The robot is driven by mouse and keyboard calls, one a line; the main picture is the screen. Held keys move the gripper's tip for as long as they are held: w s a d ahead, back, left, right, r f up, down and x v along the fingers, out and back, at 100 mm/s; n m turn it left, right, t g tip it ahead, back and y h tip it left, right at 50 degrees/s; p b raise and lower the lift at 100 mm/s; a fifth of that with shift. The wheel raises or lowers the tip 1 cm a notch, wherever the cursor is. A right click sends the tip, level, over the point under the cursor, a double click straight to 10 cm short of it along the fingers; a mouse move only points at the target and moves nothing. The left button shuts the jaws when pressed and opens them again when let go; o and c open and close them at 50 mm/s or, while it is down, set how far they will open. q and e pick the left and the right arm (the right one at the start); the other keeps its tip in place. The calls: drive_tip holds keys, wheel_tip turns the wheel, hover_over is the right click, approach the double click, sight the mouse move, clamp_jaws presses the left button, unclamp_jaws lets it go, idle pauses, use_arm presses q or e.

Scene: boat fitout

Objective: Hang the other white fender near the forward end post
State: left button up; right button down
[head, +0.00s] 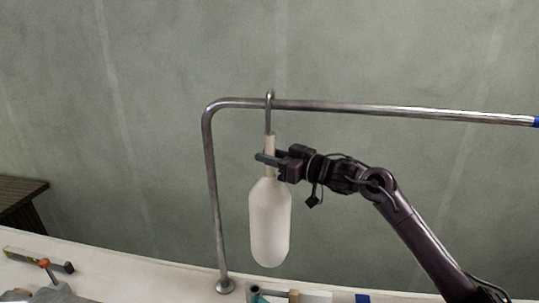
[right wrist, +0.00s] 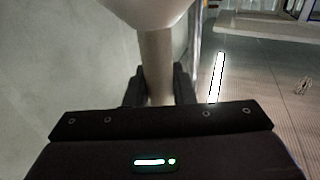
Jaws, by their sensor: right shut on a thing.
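A white fender (head: 270,222) hangs upright below the metal rail (head: 370,108), a little right of the end post (head: 214,200). Its metal hook (head: 269,108) loops over the top of the rail. My right gripper (head: 268,158) is shut on the fender's narrow neck, between the hook and the wide body. In the right wrist view the neck (right wrist: 156,65) stands between the two dark fingers, and the wide body is cut off at the top edge. My left gripper is not in view.
The pale deck edge (head: 130,272) runs along the bottom, with an orange-topped tool (head: 46,265) at left and small items near the post base. A blue band (head: 536,121) marks the rail at far right. A dark wooden piece (head: 20,195) stands at left. The rail between is clear.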

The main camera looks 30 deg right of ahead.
drive_tip(key=shift+r, duration=0.1)
drive_tip(key=c, duration=1.2)
unclamp_jaws()
drive_tip(key=shift+o, duration=0.3)
drive_tip(key=shift+f, duration=0.25)
drive_tip(key=shift+s+d+f+b, duration=0.15)
drive_tip(key=shift+s+d+b, duration=0.1)
drive_tip(key=shift+s+b, duration=0.2)
drive_tip(key=b+v, duration=0.2)
drive_tip(key=v, duration=0.5)
drive_tip(key=shift+r+b, duration=0.3)
drive_tip(key=shift+b, duration=0.05)
